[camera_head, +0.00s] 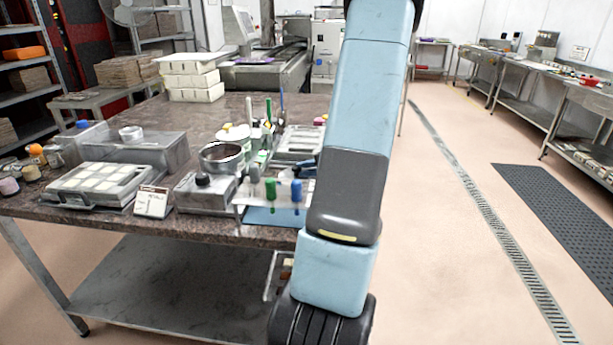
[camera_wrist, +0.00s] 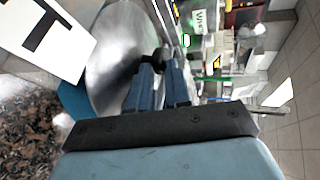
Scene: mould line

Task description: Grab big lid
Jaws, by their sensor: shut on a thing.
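The big lid (camera_wrist: 112,58) is a round, shiny metal disc with a dark knob in the wrist view. My gripper (camera_wrist: 163,66) has two blue fingers that are close together and shut on the knob at the lid's right side in that view. Part of the lid is hidden behind the fingers and the dark palm. In the head view my arm hides most of the gripper and I cannot make out the lid there.
On the table (camera_head: 110,215) stand a melting pot (camera_head: 222,157), a mould tray (camera_head: 100,184), a clear bin (camera_head: 150,147), a small sign (camera_head: 152,201) and upright green- and blue-handled tools. White blocks (camera_head: 190,80) are stacked behind.

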